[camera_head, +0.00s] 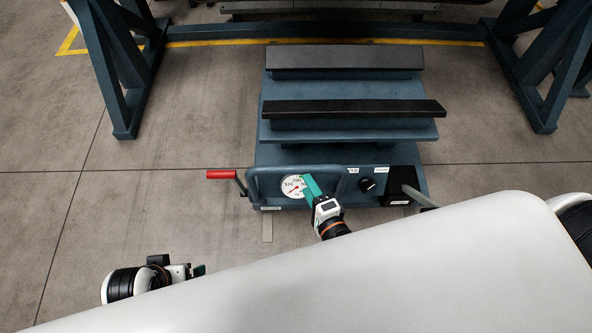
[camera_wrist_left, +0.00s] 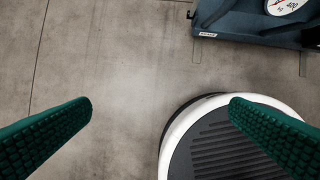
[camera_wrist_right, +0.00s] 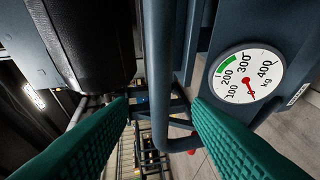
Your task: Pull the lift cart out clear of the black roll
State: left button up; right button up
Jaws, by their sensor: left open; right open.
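The blue lift cart (camera_head: 348,131) stands below the frame, with two black-topped bars across it and a dial gauge (camera_head: 293,187) on its front panel. Its tubular front handle (camera_head: 252,190) also shows in the right wrist view (camera_wrist_right: 158,65), lined up between the fingers of my right gripper (camera_wrist_right: 161,103). That gripper, also in the head view (camera_head: 311,186), is open; whether it touches the handle is unclear. My left gripper (camera_head: 201,270) is open and empty above the floor, left of the cart.
A red crank grip (camera_head: 221,174) sticks out at the cart's left. Blue frame legs (camera_head: 122,75) stand on both sides, with another at the right (camera_head: 548,75). A yellow line (camera_head: 215,43) runs across behind the cart. The floor left of the cart is clear.

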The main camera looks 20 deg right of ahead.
aim_at(300, 172)
jog(key=b+x, duration=0.1)
jog(key=x, duration=0.5)
jog(key=shift+w, duration=0.1)
pick_arm(q)
jog(key=shift+v, duration=1.95)
pick_arm(e)
jog(key=shift+w+a+f, duration=0.1)
jog(key=shift+w+a, duration=0.05)
jog(key=shift+w, duration=0.5)
pick_arm(q)
jog(key=shift+s, duration=0.1)
pick_arm(e)
jog(key=shift+c, duration=0.6)
jog(key=shift+s, duration=0.1)
grip_shut()
